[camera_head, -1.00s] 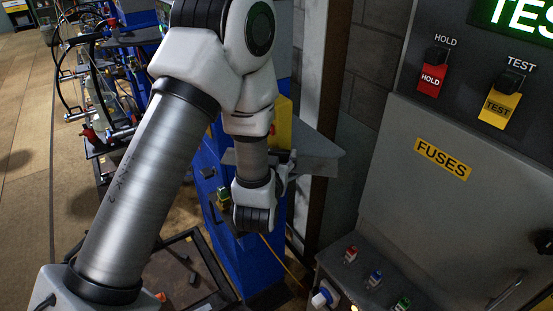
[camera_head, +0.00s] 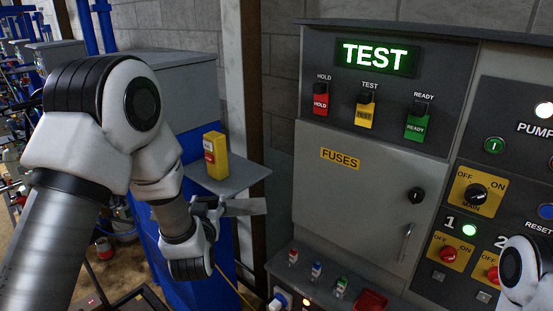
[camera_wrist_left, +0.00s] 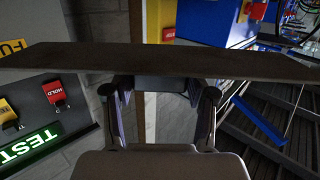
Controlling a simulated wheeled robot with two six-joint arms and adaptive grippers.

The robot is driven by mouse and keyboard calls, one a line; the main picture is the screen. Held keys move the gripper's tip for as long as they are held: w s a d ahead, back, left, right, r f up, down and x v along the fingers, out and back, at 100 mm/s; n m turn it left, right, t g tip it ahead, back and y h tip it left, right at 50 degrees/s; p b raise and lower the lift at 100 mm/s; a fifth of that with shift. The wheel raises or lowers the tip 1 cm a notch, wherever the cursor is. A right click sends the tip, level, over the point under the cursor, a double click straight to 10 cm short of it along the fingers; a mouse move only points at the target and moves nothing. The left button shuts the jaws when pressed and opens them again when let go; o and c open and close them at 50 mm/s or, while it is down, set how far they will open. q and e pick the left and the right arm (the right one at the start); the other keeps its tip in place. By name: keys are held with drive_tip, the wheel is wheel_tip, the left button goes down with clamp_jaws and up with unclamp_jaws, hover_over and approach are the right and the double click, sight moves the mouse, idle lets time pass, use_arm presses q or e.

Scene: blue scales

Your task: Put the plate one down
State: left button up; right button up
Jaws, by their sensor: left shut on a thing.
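A thin, flat grey plate (camera_head: 245,207), which I take to be plate one, sticks out to the right of my left gripper (camera_head: 213,207) in the head view. My left gripper is shut on it. In the left wrist view, the plate (camera_wrist_left: 60,62) shows edge-on as a long dark strip across the whole picture. The fingers of the left gripper (camera_wrist_left: 160,92) are at the strip's middle. In the head view, the plate is in front of the blue cabinet, just below its grey shelf; I cannot tell the gap. My right gripper is out of view.
The grey shelf (camera_head: 235,180) carries a yellow switch box (camera_head: 216,158). A control panel (camera_head: 370,190) with hanging HOLD, TEST and READY tags stands to the right. Small red, blue and green switches (camera_head: 316,270) sit on its lower ledge. My right arm shows at bottom right.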

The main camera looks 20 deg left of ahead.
use_arm(q)
drive_tip(key=s+d+f+m+h+b, duration=0.1)
drive_tip(key=d+f+b, duration=0.25)
drive_tip(key=f, duration=0.55)
drive_tip(key=s+d+f+m+h+b, duration=0.15)
drive_tip(key=f+b, duration=0.25)
drive_tip(key=f, duration=0.4)
drive_tip(key=s+d+f+m+h+b, duration=0.1)
drive_tip(key=s+d+f+h+b, duration=0.1)
drive_tip(key=d+f, duration=0.4)
drive_tip(key=shift+s+d+m+t+h+b, duration=0.2)
drive_tip(key=shift+d+m+t+h+b, duration=0.35)
drive_tip(key=shift+d, duration=0.55)
